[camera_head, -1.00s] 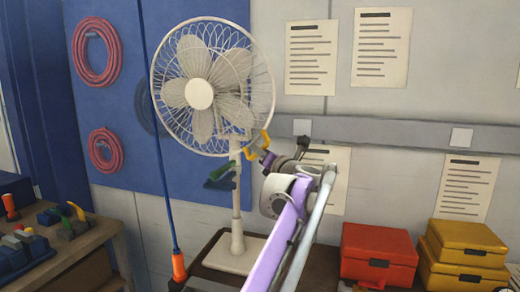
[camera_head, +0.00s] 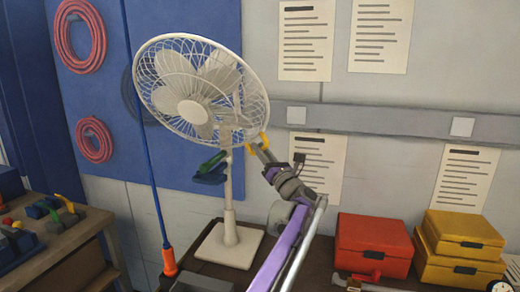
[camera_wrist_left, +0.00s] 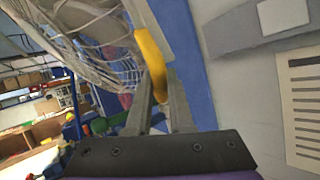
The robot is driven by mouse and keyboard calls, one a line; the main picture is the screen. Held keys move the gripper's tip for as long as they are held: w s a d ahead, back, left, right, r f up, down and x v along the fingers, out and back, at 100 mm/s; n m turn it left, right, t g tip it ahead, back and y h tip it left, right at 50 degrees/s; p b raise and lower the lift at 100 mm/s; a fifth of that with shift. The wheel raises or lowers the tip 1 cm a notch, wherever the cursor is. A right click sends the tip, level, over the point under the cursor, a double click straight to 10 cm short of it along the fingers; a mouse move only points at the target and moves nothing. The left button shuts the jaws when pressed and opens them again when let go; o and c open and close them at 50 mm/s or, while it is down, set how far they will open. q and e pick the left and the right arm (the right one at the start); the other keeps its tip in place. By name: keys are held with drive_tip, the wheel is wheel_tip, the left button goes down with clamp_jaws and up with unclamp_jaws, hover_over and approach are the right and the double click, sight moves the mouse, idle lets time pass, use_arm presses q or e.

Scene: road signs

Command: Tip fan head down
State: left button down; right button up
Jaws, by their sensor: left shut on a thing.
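The white fan (camera_head: 230,190) stands upright on a square base (camera_head: 228,246) on the dark table. The exact contact is hard to make out. My right gripper is not in view.
A red box (camera_head: 373,245) and yellow boxes (camera_head: 462,245) stand right of my arm. A blue pole with an orange handle (camera_head: 169,262) is left of the fan. A wooden bench (camera_head: 75,250) with small tools is at left. The wall is close behind.

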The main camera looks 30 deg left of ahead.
use_arm(q)
drive_tip(key=shift+r, duration=0.1)
drive_tip(key=c, duration=0.8)
unclamp_jaws()
drive_tip(key=shift+s, duration=0.1)
drive_tip(key=shift+s+d+f, duration=0.1)
drive_tip(key=shift+d+f, duration=0.25)
drive_tip(key=b+v, duration=0.2)
drive_tip(key=v, duration=0.7)
drive_tip(key=shift+s+d, duration=0.3)
drive_tip(key=shift+d, duration=0.05)
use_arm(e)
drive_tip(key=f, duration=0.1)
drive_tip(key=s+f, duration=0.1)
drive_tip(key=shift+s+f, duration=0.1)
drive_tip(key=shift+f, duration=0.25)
